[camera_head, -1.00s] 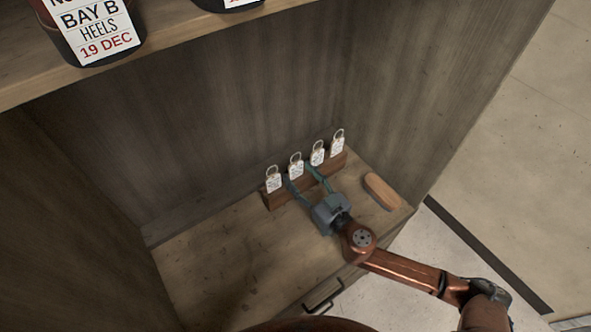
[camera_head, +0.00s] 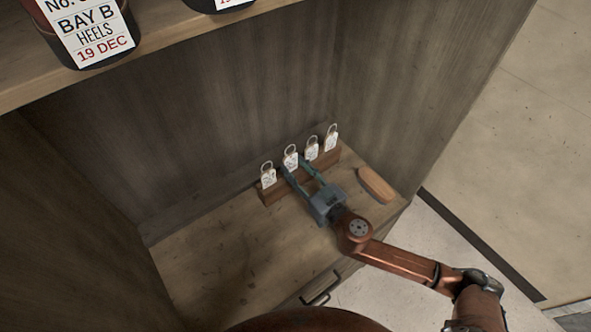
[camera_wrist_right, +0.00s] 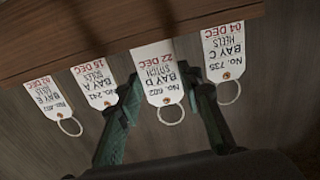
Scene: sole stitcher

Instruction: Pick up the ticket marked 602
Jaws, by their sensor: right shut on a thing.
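The ticket marked 602 (camera_wrist_right: 160,75) is a white tag with "BAY D" and "22 DEC" and a ring at its end, upside down in the right wrist view. In the head view it is the second tag from the left (camera_head: 290,157), standing in a wooden rack (camera_head: 272,195). My right gripper (camera_head: 294,164) is shut on this ticket, one finger on each side of it. Its lower end still meets the rack. My left gripper is not in view.
Ticket 735 (camera_wrist_right: 222,50) and ticket 241 (camera_wrist_right: 94,82) stand close on either side, with another tag (camera_wrist_right: 46,97) beyond 241. A wooden block (camera_head: 376,185) lies right of the rack. Cabinet walls enclose the back and left; the shelf overhead holds labelled pots (camera_head: 85,30).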

